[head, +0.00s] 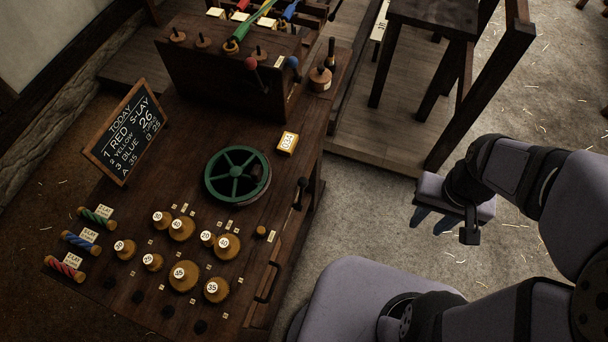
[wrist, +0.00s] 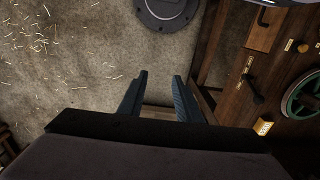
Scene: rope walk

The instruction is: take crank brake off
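A black-knobbed lever (head: 300,188) stands at the right edge of the dark wooden bench (head: 130,262), beside the green spoked crank wheel (head: 238,175). It looks like the crank brake, but I see no readable label on it. In the wrist view the lever (wrist: 255,92) is right of my fingers, with part of the green wheel (wrist: 305,98) farther right. My gripper (head: 433,219) hangs over the floor, well right of the bench and apart from the lever. In the wrist view my gripper (wrist: 160,82) has its two fingers spread, with nothing between them.
Numbered wooden gears (head: 183,275) and coloured rope spools (head: 80,240) lie on the bench's near part. A chalkboard (head: 126,132) leans at the left. Red and blue knobbed levers (head: 251,66) stand at the back. A dark wooden stand (head: 430,15) rises behind my gripper. Floor between bench and gripper is clear.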

